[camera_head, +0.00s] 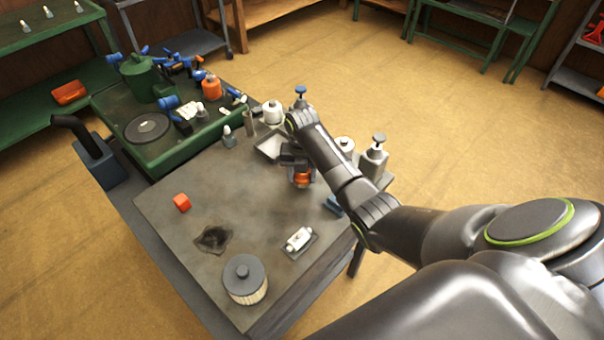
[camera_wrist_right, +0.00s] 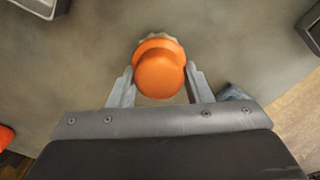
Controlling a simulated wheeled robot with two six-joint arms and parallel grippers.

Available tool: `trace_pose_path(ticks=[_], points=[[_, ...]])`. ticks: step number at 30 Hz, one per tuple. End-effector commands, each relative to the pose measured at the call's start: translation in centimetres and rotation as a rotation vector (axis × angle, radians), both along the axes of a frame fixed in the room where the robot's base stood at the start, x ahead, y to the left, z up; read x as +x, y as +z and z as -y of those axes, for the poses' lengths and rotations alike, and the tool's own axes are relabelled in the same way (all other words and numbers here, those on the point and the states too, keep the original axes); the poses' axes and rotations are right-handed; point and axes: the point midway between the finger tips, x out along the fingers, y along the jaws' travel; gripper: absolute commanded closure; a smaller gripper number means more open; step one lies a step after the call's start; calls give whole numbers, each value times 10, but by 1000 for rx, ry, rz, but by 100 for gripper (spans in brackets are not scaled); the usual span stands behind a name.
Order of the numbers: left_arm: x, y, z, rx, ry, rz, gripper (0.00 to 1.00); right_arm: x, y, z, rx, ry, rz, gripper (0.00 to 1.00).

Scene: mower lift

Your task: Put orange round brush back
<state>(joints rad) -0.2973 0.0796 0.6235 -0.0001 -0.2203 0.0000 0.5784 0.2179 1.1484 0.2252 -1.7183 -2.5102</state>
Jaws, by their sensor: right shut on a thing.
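The orange round brush (camera_wrist_right: 160,72) is between the fingers of my right gripper (camera_wrist_right: 160,88) in the right wrist view, seen from above with pale bristles showing at its far edge. The fingers touch it on both sides. In the head view the brush (camera_head: 302,179) shows as an orange patch below my right gripper (camera_head: 298,165), over the right part of the grey table (camera_head: 200,210). I cannot tell whether the brush touches the table. My left gripper does not show in either view.
A grey tray (camera_head: 270,146) lies just beyond my right gripper. Metal bottles (camera_head: 373,160) stand right. A green bench (camera_head: 160,150) adjoins at back left.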

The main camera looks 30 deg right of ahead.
Motion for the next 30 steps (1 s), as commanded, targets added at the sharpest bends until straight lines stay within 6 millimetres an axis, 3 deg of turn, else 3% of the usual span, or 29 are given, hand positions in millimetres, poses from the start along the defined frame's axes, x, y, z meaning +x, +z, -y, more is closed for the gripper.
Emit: trace_pose_path(ticks=[2, 3, 8, 20, 23, 30], points=[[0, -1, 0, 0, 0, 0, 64, 0, -2, 0, 0, 0, 0, 76], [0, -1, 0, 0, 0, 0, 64, 0, -3, 0, 1, 0, -1, 54], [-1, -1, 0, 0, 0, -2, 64, 0, -2, 0, 1, 0, -1, 33], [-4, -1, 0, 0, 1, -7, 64, 1, 6, 0, 0, 0, 1, 33], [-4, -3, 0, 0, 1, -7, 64, 1, 19, 0, 0, 1, 4, 33], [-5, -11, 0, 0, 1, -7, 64, 2, 75, 0, -1, 2, 7, 33]])
